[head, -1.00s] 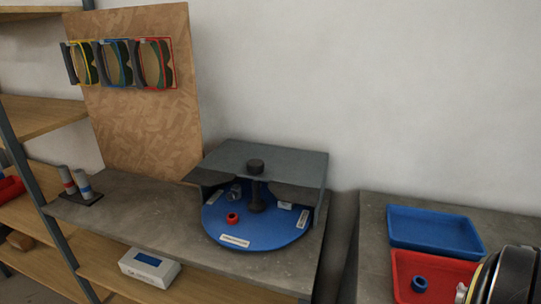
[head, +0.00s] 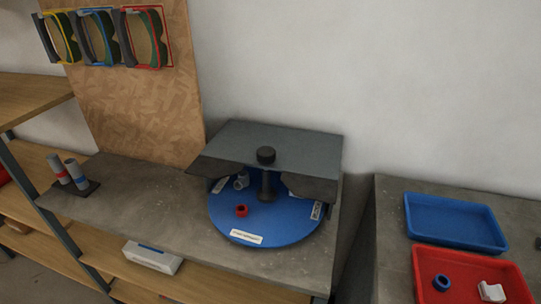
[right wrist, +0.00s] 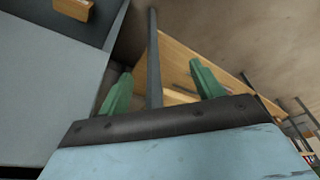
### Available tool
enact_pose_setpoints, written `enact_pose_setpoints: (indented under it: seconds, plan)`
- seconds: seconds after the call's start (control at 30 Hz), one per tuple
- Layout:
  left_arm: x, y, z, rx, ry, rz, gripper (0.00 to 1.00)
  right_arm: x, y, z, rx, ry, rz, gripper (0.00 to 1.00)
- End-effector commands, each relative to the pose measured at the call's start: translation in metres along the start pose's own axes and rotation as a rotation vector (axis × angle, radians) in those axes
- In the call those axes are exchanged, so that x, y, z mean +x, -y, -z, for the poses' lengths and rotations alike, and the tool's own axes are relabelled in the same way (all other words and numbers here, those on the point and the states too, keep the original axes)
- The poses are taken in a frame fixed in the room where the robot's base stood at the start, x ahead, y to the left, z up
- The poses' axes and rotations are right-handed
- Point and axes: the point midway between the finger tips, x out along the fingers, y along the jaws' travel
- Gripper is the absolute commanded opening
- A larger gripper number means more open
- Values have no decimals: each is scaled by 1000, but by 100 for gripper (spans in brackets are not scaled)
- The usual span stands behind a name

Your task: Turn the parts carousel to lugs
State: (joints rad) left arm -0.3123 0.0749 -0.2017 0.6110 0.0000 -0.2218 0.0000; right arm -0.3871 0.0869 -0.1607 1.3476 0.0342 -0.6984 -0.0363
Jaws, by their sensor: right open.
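The parts carousel is a round blue turntable (head: 282,232) under a grey hood (head: 285,150), with a dark knob (head: 266,155) on a central post. A red ring (head: 241,211) and a grey fitting (head: 241,180) sit on it. A white label (head: 246,237) is at its front edge and another (head: 316,211) at its right; their text is too small to read. My right gripper (right wrist: 160,85) shows in the right wrist view with its green fingers apart and nothing between them. It is away from the carousel. My left gripper is in neither current view.
A blue tray (head: 455,222) and a red tray (head: 470,295) stand on the right table, the red one holding a blue ring (head: 441,282) and a white part (head: 492,291). Goggles (head: 100,38) hang on the board.

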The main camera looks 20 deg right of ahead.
Motion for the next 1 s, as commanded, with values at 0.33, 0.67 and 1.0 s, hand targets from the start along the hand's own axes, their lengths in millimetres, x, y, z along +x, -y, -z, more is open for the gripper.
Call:
enact_pose_setpoints:
  seconds: [0.33,0.67,1.0]
  plan:
    - [-33,6,19,2,-26,7,36,-167,-2,117,-10,-140,15,66]
    - [-45,8,23,1,-32,9,36,-256,-1,147,-26,-207,23,66]
    - [-52,7,16,0,-20,8,36,-304,5,236,-90,-544,82,66]
